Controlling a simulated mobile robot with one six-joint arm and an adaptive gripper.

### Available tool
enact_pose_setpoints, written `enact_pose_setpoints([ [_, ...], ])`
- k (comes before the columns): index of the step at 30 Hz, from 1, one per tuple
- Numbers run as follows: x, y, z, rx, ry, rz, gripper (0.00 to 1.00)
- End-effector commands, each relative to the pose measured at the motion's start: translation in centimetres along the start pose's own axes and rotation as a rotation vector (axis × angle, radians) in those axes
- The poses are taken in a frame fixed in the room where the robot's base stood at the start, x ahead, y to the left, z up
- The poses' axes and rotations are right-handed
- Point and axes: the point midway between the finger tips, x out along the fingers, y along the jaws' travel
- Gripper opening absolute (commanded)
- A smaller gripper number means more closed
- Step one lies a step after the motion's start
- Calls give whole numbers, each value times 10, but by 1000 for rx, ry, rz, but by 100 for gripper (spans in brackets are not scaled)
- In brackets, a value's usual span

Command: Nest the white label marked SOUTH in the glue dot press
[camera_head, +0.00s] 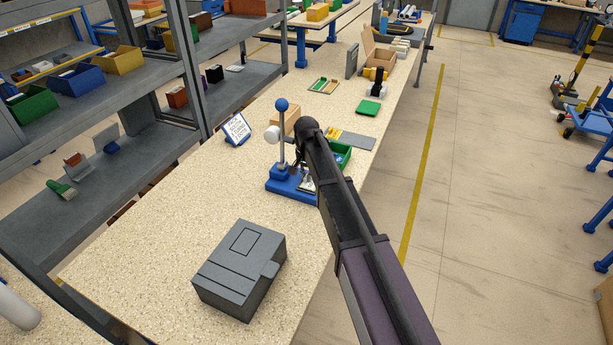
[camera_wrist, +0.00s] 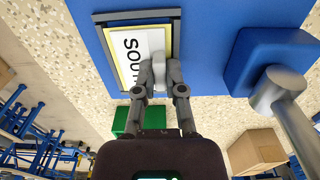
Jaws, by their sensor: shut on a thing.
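The white label marked SOUTH (camera_wrist: 130,52) lies over the dark-framed nest (camera_wrist: 177,35) of the glue dot press in the wrist view. It looks slightly askew, with a yellow strip showing along its edges; whether it is fully seated I cannot tell. My gripper (camera_wrist: 158,78) is shut on the label's near right part, and the fingers hide the end of its word. The blue press base (camera_wrist: 225,12) and its metal post (camera_wrist: 288,100) are beside the fingers. In the head view, the press (camera_head: 282,186) stands on the bench, and my gripper (camera_head: 302,168) is low over it.
A grey box (camera_head: 240,268) stands on the bench in front of the press. A blue-framed sign (camera_head: 237,129) is to its left. A green bin (camera_head: 344,153) and a grey plate (camera_head: 357,140) are close on the right. The bench's left front is clear.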

Motion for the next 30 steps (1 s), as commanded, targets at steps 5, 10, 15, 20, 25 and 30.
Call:
enact_pose_setpoints([
  [5, 1, 0, 0, 0, 0, 0, 0],
  [10, 1, 0, 0, -1, 0, 0, 0],
  [15, 2, -1, 1, -1, 0, 0, 0],
  [20, 4, -1, 1, -1, 0, 0, 0],
  [25, 6, -1, 1, -1, 0, 0, 0],
  [30, 6, -1, 1, -1, 0, 0, 54],
])
